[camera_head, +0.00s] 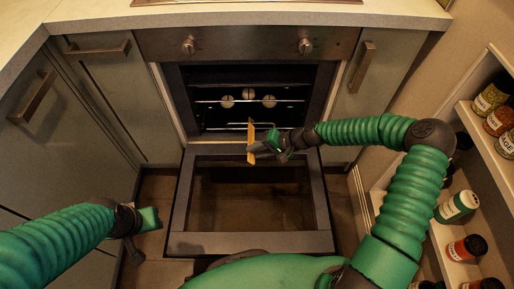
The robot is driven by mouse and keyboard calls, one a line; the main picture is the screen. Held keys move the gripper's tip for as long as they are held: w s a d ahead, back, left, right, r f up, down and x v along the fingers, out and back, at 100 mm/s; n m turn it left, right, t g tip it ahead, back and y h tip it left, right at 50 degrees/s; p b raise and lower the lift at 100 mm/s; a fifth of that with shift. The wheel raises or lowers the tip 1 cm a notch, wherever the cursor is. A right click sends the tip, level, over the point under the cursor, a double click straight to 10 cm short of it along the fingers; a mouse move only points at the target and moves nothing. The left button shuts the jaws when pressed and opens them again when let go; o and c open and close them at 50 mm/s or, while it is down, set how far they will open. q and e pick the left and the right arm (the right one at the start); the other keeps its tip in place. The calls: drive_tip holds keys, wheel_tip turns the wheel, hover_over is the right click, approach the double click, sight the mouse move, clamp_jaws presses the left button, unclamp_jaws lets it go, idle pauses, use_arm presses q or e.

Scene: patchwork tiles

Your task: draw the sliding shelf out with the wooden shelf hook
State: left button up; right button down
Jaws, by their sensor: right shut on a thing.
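The wooden shelf hook (251,140) is a thin orange-yellow stick, seen upright in the head view in front of the open oven. My right gripper (268,147) is shut on it, above the inner edge of the lowered oven door. The sliding shelf (290,101) appears to be the upper wire rack inside the oven, with several pale round items on it.
The oven door (250,243) lies open below the oven. A lower wire rack (240,126) sits inside the oven. Cabinets with handles (35,97) flank it. A shelf unit (487,130) with several spice jars (456,206) stands at the right, close to my right arm.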

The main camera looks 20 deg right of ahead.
sight(254, 162)
drive_tip(key=shift+s+a+p, duration=0.2)
drive_tip(key=shift+s+p, duration=0.1)
drive_tip(key=shift+s, duration=0.4)
drive_tip(key=shift+s+a+p, duration=0.2)
drive_tip(key=shift+s+p, duration=0.1)
drive_tip(key=shift+s, duration=0.35)
drive_tip(key=shift+s+a+p, duration=0.2)
drive_tip(key=shift+s+p, duration=0.1)
drive_tip(key=shift+s, duration=0.4)
drive_tip(key=shift+s+a+p, duration=0.25)
drive_tip(key=shift+s+p, duration=0.1)
drive_tip(key=shift+s, duration=0.45)
drive_tip(key=shift+s+a+p, duration=0.2)
drive_tip(key=shift+s+p, duration=0.1)
drive_tip(key=shift+s, duration=0.55)
drive_tip(key=shift+s+a+p, duration=0.25)
drive_tip(key=shift+s+p, duration=0.1)
drive_tip(key=shift+s, duration=0.45)
drive_tip(key=shift+s+a+p, duration=0.25)
drive_tip(key=shift+s, duration=0.55)
drive_tip(key=shift+s+a+p, duration=0.2)
drive_tip(key=shift+s+p, duration=0.1)
drive_tip(key=shift+s, duration=0.5)
drive_tip(key=shift+s+a+p, duration=0.25)
drive_tip(key=shift+s, duration=0.55)
